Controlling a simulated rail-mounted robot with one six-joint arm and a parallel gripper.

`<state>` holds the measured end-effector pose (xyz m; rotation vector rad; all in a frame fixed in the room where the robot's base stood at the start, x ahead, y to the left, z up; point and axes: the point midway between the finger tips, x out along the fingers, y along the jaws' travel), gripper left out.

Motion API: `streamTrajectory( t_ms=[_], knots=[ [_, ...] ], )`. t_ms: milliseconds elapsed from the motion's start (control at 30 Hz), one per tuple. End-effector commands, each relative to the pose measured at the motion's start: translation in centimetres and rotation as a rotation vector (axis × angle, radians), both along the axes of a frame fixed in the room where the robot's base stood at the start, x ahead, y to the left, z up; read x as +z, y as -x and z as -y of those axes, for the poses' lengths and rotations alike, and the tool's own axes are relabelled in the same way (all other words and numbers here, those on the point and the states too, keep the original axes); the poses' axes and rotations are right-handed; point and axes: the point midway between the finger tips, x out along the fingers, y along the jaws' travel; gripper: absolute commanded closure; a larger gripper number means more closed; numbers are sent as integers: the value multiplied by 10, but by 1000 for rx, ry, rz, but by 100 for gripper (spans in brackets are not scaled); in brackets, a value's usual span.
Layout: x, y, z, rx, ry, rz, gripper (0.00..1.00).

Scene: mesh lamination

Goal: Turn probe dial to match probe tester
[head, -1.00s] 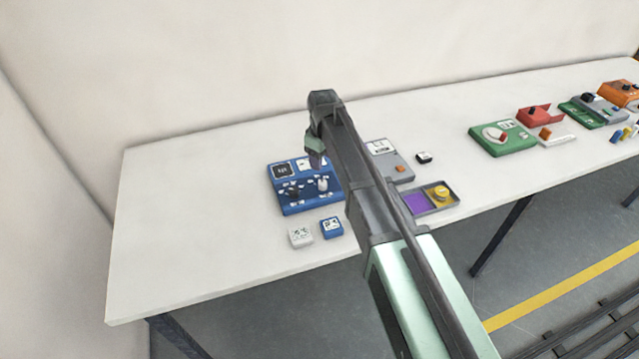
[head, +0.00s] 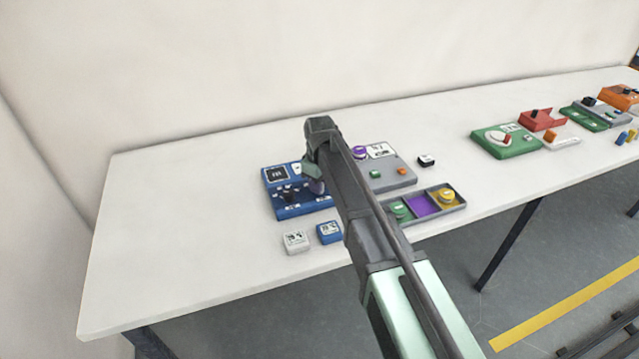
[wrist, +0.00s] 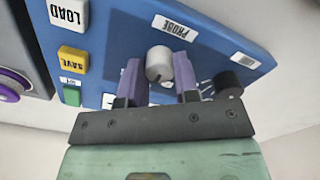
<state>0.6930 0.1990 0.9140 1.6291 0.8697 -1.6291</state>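The blue panel (head: 283,213) lies on the white table in the head view, with a dark screen (head: 278,174) at its back left. In the wrist view the blue panel (wrist: 115,45) shows upside down, with a "PROBE" label (wrist: 175,28) beside a pale grey dial (wrist: 158,64). A black knob (wrist: 229,82) stands to its right. My gripper (wrist: 158,80) has purple fingers, spread apart, one on each side of the grey dial. Whether they touch it is hard to tell. In the head view my gripper (head: 316,186) is low over the panel and hides the dial.
White and yellow buttons marked LOAD (wrist: 67,12) and SAVE (wrist: 73,60) are on the panel. A white block (head: 295,242) and a blue block (head: 329,232) lie in front. A grey device (head: 387,172) and an open tray (head: 418,220) stand close on the right. The table's left is clear.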

Motion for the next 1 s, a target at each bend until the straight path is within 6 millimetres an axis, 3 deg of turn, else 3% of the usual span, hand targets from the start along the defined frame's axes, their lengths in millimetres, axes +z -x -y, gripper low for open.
streamTrajectory(
  t_ms=[467,1000],
  knots=[
    [0,0,0,-82,0,0,94],
    [0,0,0,-507,0,0,94]
  ],
)
